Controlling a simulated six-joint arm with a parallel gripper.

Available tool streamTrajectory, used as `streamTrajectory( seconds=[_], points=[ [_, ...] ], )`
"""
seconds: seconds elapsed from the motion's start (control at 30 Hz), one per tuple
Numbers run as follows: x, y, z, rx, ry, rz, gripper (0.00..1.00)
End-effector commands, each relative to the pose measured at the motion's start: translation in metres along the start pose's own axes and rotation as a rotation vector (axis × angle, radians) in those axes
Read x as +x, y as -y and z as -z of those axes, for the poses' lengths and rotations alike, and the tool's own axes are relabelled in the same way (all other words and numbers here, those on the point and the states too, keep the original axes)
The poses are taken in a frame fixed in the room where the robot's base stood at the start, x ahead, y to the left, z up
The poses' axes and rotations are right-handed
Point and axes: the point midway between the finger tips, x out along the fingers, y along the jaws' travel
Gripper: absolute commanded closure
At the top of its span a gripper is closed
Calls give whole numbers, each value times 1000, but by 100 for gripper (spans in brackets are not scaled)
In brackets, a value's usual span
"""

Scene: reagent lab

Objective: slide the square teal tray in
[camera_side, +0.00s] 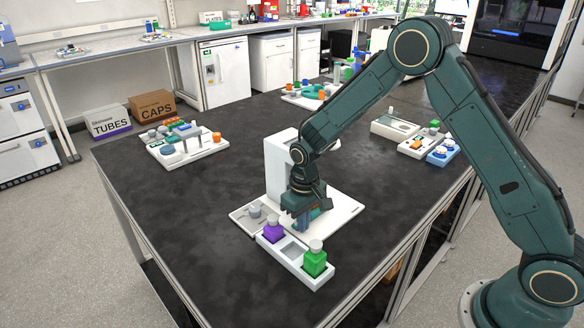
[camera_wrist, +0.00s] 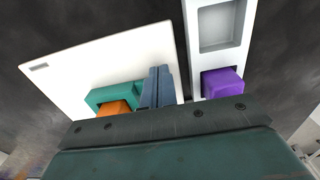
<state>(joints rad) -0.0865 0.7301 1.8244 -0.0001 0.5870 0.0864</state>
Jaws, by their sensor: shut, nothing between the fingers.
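The teal tray (camera_wrist: 100,96) shows in the wrist view on a white base plate (camera_wrist: 55,60), with an orange piece (camera_wrist: 113,108) on or in it. Part of both is cut off by my own gripper body. My gripper's blue-grey fingers (camera_wrist: 159,72) are shut with nothing between them, low over the plate just right of the tray. They look close against its side; I cannot tell if they touch. In the side view my gripper (camera_side: 304,224) points down in front of a white upright housing (camera_side: 281,170) on the plate, and it mostly hides the tray.
A grey piece with a knob (camera_side: 256,212) is left of my gripper. Other sets stand farther off; the black bench (camera_side: 180,215) is clear at left.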

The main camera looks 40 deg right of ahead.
Motion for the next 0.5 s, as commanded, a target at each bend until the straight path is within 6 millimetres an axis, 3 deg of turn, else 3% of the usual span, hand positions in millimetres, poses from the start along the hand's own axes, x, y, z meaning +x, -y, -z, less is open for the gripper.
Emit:
streamTrajectory(
  seconds=[0.5],
  points=[
    [0,0,8,0,-1,0,100]
  ],
)
